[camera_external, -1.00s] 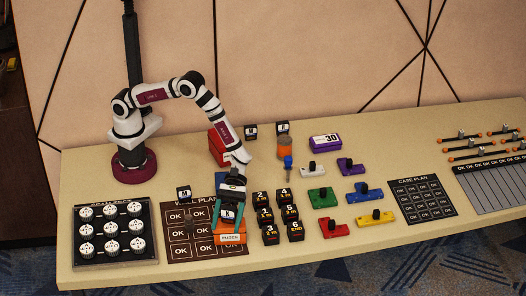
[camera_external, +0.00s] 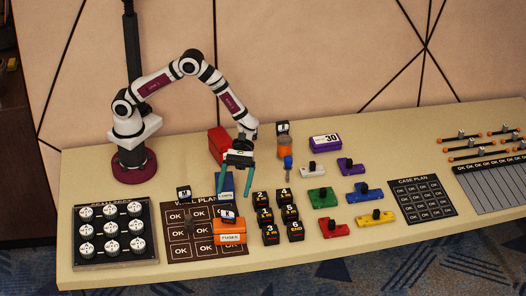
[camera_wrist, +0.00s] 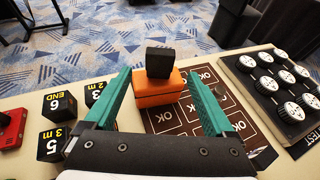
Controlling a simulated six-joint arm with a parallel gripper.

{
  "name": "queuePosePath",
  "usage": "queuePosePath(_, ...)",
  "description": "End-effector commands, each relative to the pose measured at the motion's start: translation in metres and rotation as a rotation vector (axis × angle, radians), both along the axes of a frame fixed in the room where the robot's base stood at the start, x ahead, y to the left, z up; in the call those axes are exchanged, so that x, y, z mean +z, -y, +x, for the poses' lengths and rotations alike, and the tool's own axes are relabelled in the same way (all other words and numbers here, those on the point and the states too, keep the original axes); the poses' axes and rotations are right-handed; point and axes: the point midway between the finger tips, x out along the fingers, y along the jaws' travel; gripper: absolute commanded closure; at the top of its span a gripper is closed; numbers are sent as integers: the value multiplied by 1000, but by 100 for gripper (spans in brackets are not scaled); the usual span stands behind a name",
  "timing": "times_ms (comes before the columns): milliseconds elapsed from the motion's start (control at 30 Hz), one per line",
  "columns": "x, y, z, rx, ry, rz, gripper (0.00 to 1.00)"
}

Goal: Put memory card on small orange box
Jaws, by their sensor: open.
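The small orange box (camera_external: 231,236) stands at the front of the table, on the right part of a dark plan mat. A small black block with a white label (camera_external: 229,217), which looks like the memory card, rests on top of it. In the wrist view the black block (camera_wrist: 160,62) sits on the orange box (camera_wrist: 158,92), apart from both fingers. My gripper (camera_external: 235,196) is open and empty, above and behind the orange box. Its teal fingers (camera_wrist: 160,74) are spread wide in the wrist view. The block's label cannot be read.
A red box (camera_external: 218,142) and a partly hidden blue box (camera_external: 226,182) stand behind the orange one. Black numbered cubes (camera_external: 264,214) are close on its right. Another labelled black block (camera_external: 183,192) is left. A tray of white knobs (camera_external: 112,234) is further left.

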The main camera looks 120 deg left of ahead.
Motion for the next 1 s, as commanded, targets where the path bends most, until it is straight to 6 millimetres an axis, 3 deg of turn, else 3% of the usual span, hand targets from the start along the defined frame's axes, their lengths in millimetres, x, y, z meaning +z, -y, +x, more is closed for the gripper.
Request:
queuePosePath(100,5,4,-5,-32,17,22,11)
queuePosePath(167,19,16,-22,-129,69,87,11)
queuePosePath(267,53,44,-86,-467,249,299,11)
queuePosePath(367,78,52,-177,-938,488,554,11)
queuePosePath(400,83,45,-212,-1134,583,650,11)
queuePosePath(500,89,12,-280,-1602,778,850,11)
queuePosePath(567,89,-10,-305,-1834,855,934,11)
queuePosePath(633,89,-30,-322,-2036,906,1000,11)
queuePosePath(733,89,-46,-331,-2188,933,1043,11)
queuePosePath(1000,90,-50,-333,-2219,934,1049,11)
